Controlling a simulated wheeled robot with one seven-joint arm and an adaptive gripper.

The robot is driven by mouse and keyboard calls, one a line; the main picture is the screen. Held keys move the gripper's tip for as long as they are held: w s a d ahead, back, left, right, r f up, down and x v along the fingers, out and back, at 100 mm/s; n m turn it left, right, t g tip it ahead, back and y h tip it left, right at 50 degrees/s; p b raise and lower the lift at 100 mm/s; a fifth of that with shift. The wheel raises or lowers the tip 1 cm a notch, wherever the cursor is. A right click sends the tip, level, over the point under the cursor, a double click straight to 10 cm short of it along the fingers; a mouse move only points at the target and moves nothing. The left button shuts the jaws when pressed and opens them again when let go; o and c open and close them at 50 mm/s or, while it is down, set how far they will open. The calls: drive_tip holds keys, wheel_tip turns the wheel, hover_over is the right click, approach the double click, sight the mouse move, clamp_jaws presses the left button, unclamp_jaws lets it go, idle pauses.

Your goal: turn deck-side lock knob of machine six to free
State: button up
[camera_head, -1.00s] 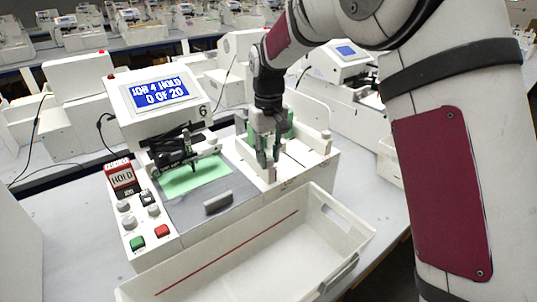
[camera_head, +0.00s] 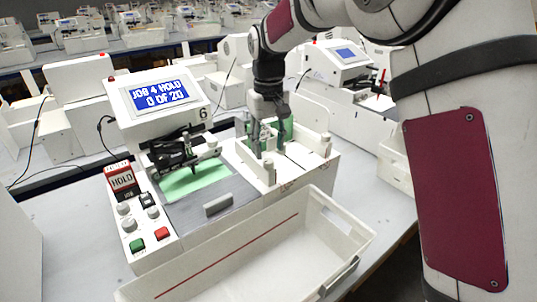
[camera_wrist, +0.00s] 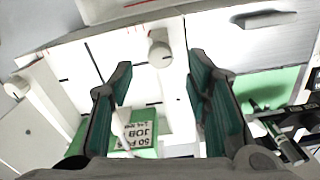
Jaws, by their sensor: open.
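Machine six (camera_head: 160,92) carries a blue screen reading "JOB 4 HOLD 0 OF 20" and a "6" below it. The deck-side lock knob, a small pale post-like knob (camera_head: 269,173), stands at the front of the white paper bay beside the grey deck (camera_head: 218,206). It also shows in the wrist view (camera_wrist: 160,52), beyond and between my fingertips. Its pointer setting is too small to tell. My gripper (camera_head: 267,152) is open and empty, above the bay behind this knob, apart from it. A second similar knob (camera_head: 325,145) stands at the bay's outer side.
A green labelled pack (camera_wrist: 140,132) lies in the bay under my gripper. A white bin (camera_head: 340,215) stands in front of the machine. The pen carriage (camera_head: 188,148) sits over green paper (camera_head: 195,180) left of the bay. A red HOLD sign (camera_head: 122,178) tops the button panel.

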sight(268, 161)
wheel_tip(268, 161, up, 8)
idle(0.5)
drive_tip(key=s+d+r+m+t, duration=0.1)
drive_tip(key=s+d+r, duration=0.2)
drive_tip(key=s+d, duration=0.35)
drive_tip(key=s+d+r+m+t, duration=0.1)
drive_tip(key=s+d+r, duration=0.3)
drive_tip(key=s, duration=0.5)
drive_tip(key=s+d+f+m+t, duration=0.1)
drive_tip(key=s+d+f, duration=0.2)
drive_tip(key=s, duration=0.5)
drive_tip(key=s+d+f+m+t, duration=0.1)
drive_tip(key=s+f, duration=0.3)
drive_tip(key=s, duration=0.5)
drive_tip(key=shift+d+t, duration=0.5)
drive_tip(key=shift+d, duration=0.4)
